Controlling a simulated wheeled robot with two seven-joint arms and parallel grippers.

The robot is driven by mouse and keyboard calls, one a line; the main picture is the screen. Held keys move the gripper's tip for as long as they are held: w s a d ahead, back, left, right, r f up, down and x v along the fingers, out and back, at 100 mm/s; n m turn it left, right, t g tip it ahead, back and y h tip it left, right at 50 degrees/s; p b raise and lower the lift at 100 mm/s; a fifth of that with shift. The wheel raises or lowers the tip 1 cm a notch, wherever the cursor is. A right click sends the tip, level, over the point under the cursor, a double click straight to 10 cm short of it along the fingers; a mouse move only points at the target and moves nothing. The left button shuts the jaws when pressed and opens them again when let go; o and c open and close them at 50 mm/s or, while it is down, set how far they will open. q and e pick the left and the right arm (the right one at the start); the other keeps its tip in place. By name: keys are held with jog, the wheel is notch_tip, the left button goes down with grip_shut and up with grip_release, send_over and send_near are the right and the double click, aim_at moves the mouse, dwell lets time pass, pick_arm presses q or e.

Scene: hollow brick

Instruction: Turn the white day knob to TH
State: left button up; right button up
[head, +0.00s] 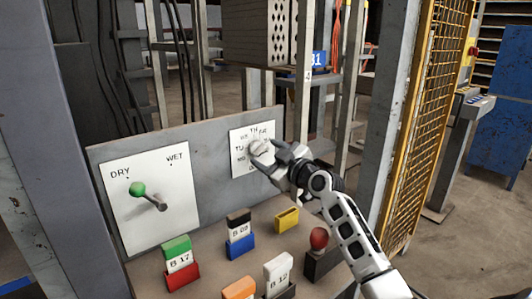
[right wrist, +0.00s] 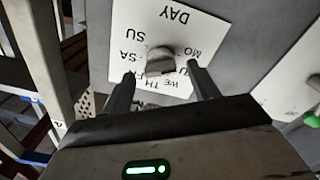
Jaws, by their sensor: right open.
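The white day knob (head: 257,147) sits in the middle of a white day plate (head: 238,163) on the upright grey panel. In the right wrist view the knob (right wrist: 161,60) looks grey-white with a raised grip. The plate (right wrist: 126,38) appears upside down there, with DAY at the top and day letters around the knob. I cannot tell which day the knob points to. My right gripper (head: 268,152) is open at the plate. In the right wrist view its fingers (right wrist: 161,76) stand apart on either side of the knob, with visible gaps. My left gripper is not in view.
A DRY/WET plate (head: 180,215) with a green-tipped lever (head: 140,189) is on the panel's left. Several coloured labelled blocks, including a green-red one (head: 179,262), and a red round knob (head: 319,238) stand on the ledge below. A grey post (head: 385,110) rises at right.

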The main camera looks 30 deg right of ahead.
jog(key=shift+w, duration=0.5)
jog(key=c, duration=1)
